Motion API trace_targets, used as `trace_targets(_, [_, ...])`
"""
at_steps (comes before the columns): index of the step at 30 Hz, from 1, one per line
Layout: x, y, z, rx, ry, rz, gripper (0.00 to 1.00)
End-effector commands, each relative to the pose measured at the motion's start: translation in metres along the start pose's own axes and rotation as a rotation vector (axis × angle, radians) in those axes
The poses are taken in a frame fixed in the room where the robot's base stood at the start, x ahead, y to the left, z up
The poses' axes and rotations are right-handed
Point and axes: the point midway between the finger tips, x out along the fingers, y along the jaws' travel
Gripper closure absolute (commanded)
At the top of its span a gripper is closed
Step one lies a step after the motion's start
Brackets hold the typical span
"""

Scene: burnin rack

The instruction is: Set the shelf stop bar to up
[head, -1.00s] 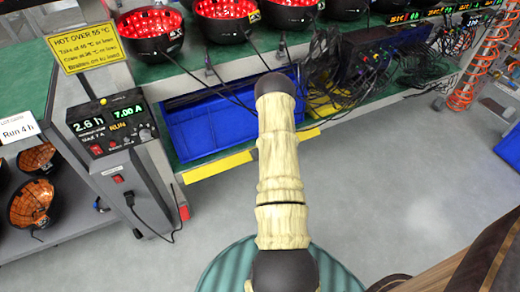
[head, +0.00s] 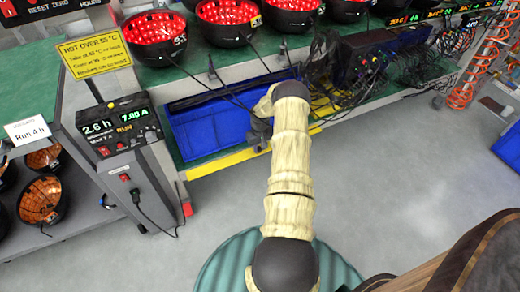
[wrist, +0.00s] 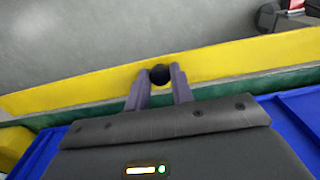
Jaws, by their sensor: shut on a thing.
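The shelf stop bar is a long yellow bar (head: 218,164) along the front edge of the low green shelf in the head view. It also crosses the wrist view (wrist: 235,58). A round black knob (wrist: 160,74) sits at the bar's middle. My gripper (wrist: 158,78) has its two grey fingers on either side of this knob, closed on it. In the head view my gripper (head: 258,138) is small and dark at the bar, partly covered by my arm. I cannot tell the bar's exact tilt.
Blue bins (head: 210,128) stand on the low shelf right behind the bar. A grey control post (head: 125,140) stands to the left. Black bowls with red lights (head: 230,20) line the upper shelf, with cables (head: 335,75) hanging at right. The grey floor in front is open.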

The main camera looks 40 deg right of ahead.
Motion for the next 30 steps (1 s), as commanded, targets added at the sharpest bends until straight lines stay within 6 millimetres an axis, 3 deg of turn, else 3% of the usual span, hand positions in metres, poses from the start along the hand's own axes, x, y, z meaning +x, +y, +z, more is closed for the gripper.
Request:
trace_targets(24, [-0.0055, 0.0022, -0.0079, 0.000, -0.103, 0.005, 0.99])
trace_targets(25, [-0.0055, 0.0022, -0.0078, 0.000, -0.103, 0.005, 0.71])
trace_targets(27, [-0.0053, 0.0020, -0.0075, 0.000, -0.105, 0.005, 0.57])
trace_targets(30, [-0.0048, 0.0014, -0.0068, 0.000, -0.107, 0.004, 0.55])
